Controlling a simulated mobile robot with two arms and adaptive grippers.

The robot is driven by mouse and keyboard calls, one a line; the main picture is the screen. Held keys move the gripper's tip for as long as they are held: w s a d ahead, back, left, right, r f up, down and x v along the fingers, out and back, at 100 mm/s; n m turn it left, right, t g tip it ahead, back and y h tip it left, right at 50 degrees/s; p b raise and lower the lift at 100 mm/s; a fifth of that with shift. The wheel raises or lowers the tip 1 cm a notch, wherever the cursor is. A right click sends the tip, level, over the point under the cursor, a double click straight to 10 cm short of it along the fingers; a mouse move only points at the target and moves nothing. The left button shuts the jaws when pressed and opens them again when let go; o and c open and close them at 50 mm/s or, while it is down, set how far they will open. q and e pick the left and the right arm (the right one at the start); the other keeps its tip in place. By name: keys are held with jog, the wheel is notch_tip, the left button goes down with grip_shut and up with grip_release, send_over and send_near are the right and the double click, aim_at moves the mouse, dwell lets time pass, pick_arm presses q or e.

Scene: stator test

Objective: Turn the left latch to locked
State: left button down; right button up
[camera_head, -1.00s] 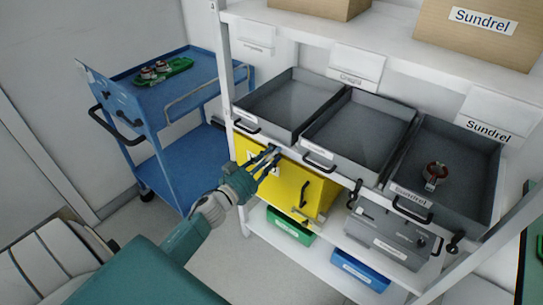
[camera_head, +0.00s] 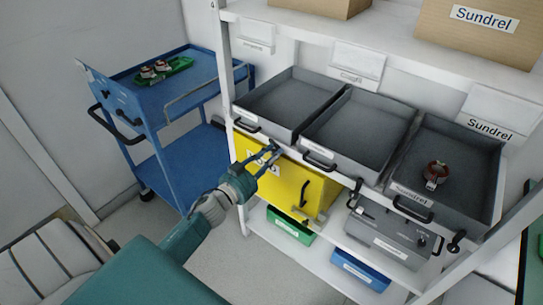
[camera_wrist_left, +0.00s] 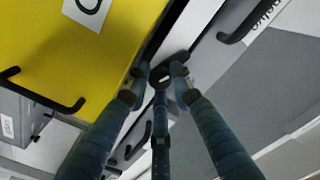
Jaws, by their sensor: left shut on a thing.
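My left gripper (camera_head: 275,150) reaches in from the left to the shelf's front edge, above the yellow box (camera_head: 322,205). Two similar black latches show further right on the edge, a middle one (camera_head: 356,190) and a right one (camera_head: 456,241). My right gripper is not in view.
Grey trays (camera_head: 352,135) stand on the shelf above, with black handles projecting near the gripper. A grey box (camera_head: 385,240), a green bin (camera_head: 290,226) and a blue bin (camera_head: 360,270) sit below. A blue cart (camera_head: 180,130) stands at left.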

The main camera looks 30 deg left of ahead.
pick_arm(q)
jog(key=m, duration=0.3)
jog(key=shift+r+m+b, duration=0.25)
jog(key=shift+m+b, duration=0.1)
jog(key=shift+m, duration=0.05)
jog(key=m, duration=0.2)
jog(key=shift+m+b, duration=0.35)
jog(key=shift+m, duration=0.05)
jog(key=shift+d+f+m+b, duration=0.1)
jog(key=shift+m+b, duration=0.4)
jog(key=shift+m, duration=1)
jog(key=shift+d+f+m+b, duration=0.1)
jog(key=shift+m+b, duration=0.35)
jog(key=shift+m, duration=1.05)
jog(key=c, duration=1.5)
grip_release()
jog(key=shift+d, duration=0.1)
jog(key=shift+c, duration=0.2)
jog(key=shift+f, duration=0.1)
